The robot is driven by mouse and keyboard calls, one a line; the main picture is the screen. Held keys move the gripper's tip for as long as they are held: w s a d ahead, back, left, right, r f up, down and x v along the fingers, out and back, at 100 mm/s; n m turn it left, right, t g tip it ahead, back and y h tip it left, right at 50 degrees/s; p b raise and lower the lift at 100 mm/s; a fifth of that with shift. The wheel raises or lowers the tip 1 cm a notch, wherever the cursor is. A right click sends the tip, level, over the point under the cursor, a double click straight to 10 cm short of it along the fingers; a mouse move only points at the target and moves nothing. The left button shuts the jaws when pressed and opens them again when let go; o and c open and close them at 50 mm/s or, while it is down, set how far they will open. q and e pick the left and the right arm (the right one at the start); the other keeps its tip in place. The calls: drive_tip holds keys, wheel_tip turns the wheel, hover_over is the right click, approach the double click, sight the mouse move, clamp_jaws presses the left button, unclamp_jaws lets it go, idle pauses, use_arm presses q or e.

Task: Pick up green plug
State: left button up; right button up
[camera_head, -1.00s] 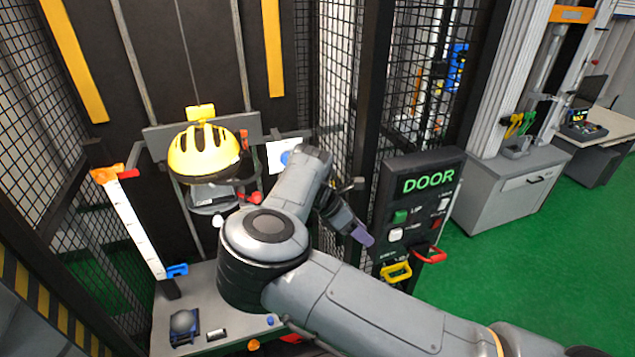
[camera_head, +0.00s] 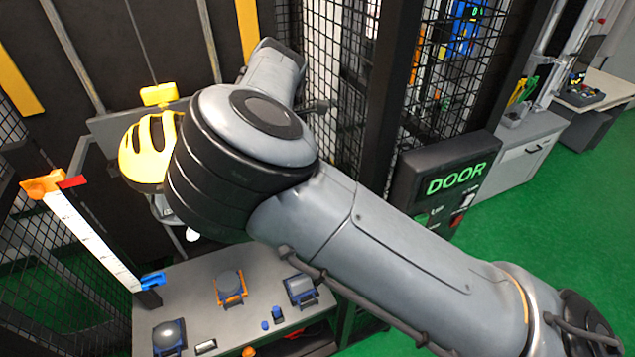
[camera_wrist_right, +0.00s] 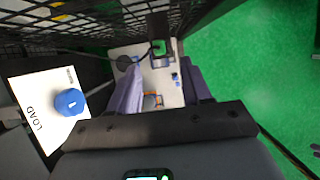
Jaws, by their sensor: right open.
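In the right wrist view, my right gripper (camera_wrist_right: 159,78) is open and empty, its two purple-grey fingers spread above a pale worktop (camera_wrist_right: 122,52) some way below. A small green patch (camera_wrist_right: 159,47) shows beyond the fingers, at the far end of the worktop; I cannot tell whether it is the green plug or something else. In the head view, the large grey links of my right arm hide the gripper. No green plug can be made out on the worktop (camera_head: 195,270) there. My left gripper is not in view.
The worktop holds an orange-framed device (camera_head: 230,288), a blue device (camera_head: 300,290) and small blue pieces (camera_head: 277,313). A yellow helmet (camera_head: 148,150) hangs behind. The DOOR panel (camera_head: 425,168) stands at right. A blue knob (camera_wrist_right: 69,101) sits on a LOAD plate. Mesh walls border the space.

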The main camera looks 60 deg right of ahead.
drive_tip(key=shift+x, duration=3.3)
drive_tip(key=shift+d, duration=0.15)
drive_tip(key=shift+c, duration=0.2)
drive_tip(key=c, duration=0.9)
